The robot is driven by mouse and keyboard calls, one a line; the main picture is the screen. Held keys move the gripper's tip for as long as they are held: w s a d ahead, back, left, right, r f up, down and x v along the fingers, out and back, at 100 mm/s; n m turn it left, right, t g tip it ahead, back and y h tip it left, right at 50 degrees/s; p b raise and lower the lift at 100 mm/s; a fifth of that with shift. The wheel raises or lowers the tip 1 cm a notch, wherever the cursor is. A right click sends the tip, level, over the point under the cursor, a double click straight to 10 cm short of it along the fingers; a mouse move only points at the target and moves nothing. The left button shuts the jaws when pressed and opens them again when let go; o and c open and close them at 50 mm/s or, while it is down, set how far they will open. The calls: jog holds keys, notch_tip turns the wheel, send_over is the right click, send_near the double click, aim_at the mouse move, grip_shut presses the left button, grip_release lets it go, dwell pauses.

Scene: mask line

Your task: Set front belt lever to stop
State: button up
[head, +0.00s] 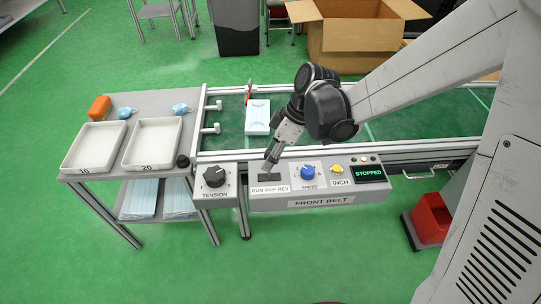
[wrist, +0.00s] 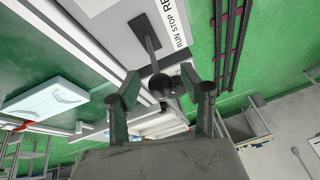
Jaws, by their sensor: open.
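The front belt lever (wrist: 152,46) is a thin stem with a dark round knob, rising from a dark slot plate beside a RUN STOP REV label (wrist: 178,28). In the head view the label (head: 270,189) is on the front belt panel (head: 322,201), and my gripper covers most of the lever. My gripper (head: 270,166) is above the slot, pointing down. In the wrist view its two fingers (wrist: 159,80) are open, one on each side of the knob; I cannot tell whether they touch it. The lever's exact setting is unclear. The display (head: 369,173) reads STOPPED in green.
The black tension knob (head: 214,177) is left of the lever; the blue speed knob (head: 308,172) and yellow inch button (head: 337,169) are to its right. A mask stack (head: 257,117) lies on the belt behind. Two white trays (head: 153,144) stand on the left table.

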jog(key=v, duration=1.1)
jog(key=shift+d+r, duration=0.2)
jog(key=shift+r, duration=0.15)
jog(key=shift+w, duration=0.1)
jog(key=s+d+r+m+t+h+p, duration=0.4)
jog(key=s+d+r+m+t+p, duration=0.4)
jog(key=s+d+r+m+p, duration=0.3)
jog(key=shift+s+d+r+m+h, duration=0.4)
jog(key=shift+s+d+r+m, duration=1.2)
jog(key=shift+d+r+m, duration=1.45)
jog(key=shift+d+f+n, duration=0.25)
jog(key=shift+d+f, duration=0.05)
jog(key=shift+f, duration=0.2)
